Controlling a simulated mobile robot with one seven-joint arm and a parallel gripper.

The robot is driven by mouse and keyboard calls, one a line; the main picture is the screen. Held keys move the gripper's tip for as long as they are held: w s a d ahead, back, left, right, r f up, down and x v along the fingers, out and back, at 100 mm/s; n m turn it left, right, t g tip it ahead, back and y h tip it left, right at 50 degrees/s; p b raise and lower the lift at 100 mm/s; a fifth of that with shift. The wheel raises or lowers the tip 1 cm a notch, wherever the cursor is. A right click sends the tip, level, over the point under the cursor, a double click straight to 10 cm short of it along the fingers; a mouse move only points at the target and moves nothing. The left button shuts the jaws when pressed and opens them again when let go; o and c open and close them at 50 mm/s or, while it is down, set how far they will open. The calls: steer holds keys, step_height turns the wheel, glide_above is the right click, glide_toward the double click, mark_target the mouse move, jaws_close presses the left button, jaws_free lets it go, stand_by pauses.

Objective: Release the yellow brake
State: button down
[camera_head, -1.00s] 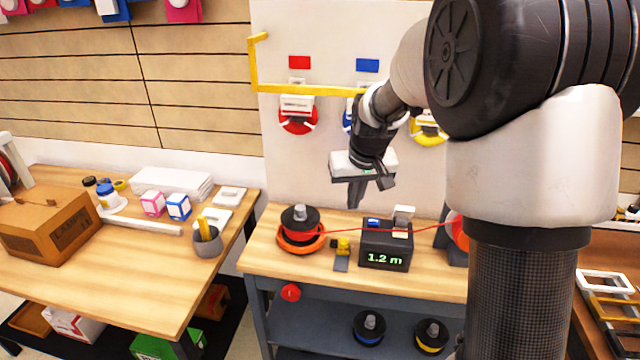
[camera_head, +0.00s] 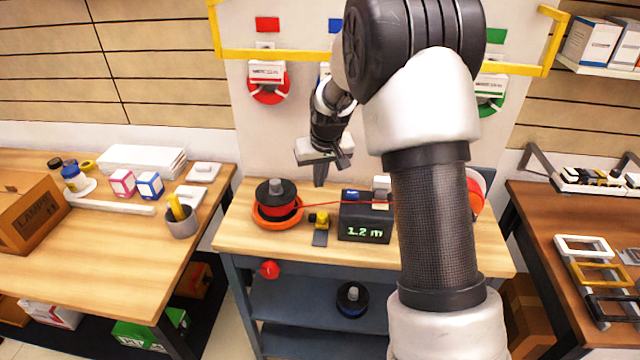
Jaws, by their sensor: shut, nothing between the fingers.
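A small yellow part (camera_head: 319,218), which looks like the yellow brake, sits on the workbench (camera_head: 240,240). A grey plate extends in front of it. It stands between a spool of red cable (camera_head: 277,198) and a black meter box (camera_head: 365,222) reading 1.2 m. My gripper (camera_head: 319,183) is shut and empty, pointing down. In the picture it appears above and behind the yellow part, apart from it. The exact gap in height and depth cannot be told.
Red cable (camera_head: 325,204) runs from the spool across the meter box towards a red reel (camera_head: 476,192). A yellow rail (camera_head: 275,55) crosses the wall panel. A pencil cup (camera_head: 182,222) stands on the left table; frames (camera_head: 597,272) lie on the right table. My arm hides the bench's right-centre.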

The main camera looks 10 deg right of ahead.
mark_target(318, 218)
steer(key=x, duration=0.7)
steer(key=shift+w+f, duration=0.1)
steer(key=shift+f, duration=0.2)
steer(key=shift+s+d+f+p, duration=0.15)
steer(key=shift+s+p, duration=0.15)
steer(key=shift+s, duration=1.6)
